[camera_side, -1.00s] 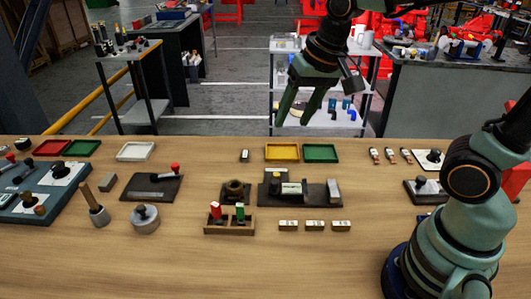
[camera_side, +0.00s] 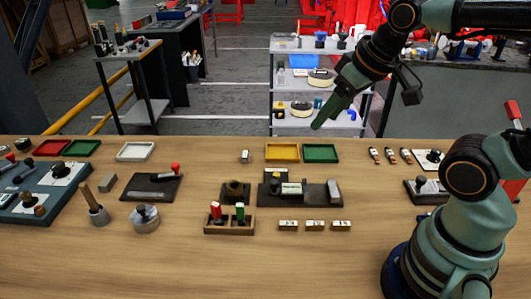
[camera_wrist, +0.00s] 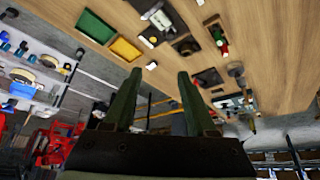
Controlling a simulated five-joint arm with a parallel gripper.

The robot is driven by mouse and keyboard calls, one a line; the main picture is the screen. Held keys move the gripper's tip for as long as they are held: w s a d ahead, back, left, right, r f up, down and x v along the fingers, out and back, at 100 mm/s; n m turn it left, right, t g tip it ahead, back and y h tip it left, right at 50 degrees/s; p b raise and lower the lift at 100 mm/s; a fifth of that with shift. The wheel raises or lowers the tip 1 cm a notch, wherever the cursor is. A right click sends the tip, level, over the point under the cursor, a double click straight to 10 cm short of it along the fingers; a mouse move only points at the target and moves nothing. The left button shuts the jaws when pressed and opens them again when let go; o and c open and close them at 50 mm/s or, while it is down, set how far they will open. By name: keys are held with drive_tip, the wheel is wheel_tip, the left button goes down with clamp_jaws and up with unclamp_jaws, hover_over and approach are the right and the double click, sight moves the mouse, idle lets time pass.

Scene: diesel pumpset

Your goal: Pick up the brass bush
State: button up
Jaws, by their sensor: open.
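A brown, ring-shaped piece (camera_side: 235,188) on a dark square block may be the brass bush; it is too small to be sure. In the wrist view its dark block (camera_wrist: 187,46) shows small at the upper right of the fingers. My gripper (camera_side: 318,126) is in the air behind the table's far edge, above and to the right of that piece and well apart from it. In the wrist view my gripper (camera_wrist: 157,76) has its two green fingers spread, with nothing between them.
A yellow tray (camera_side: 282,152) and a green tray (camera_side: 320,153) lie near the far edge. A wooden rack (camera_side: 230,226) with red and green handles stands in front of the brown piece. A dark fixture (camera_side: 325,196) is to its right.

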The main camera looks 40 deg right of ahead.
idle(0.3)
drive_tip(key=o, duration=0.5)
drive_tip(key=shift+c, duration=0.2)
drive_tip(key=shift+w, duration=0.1)
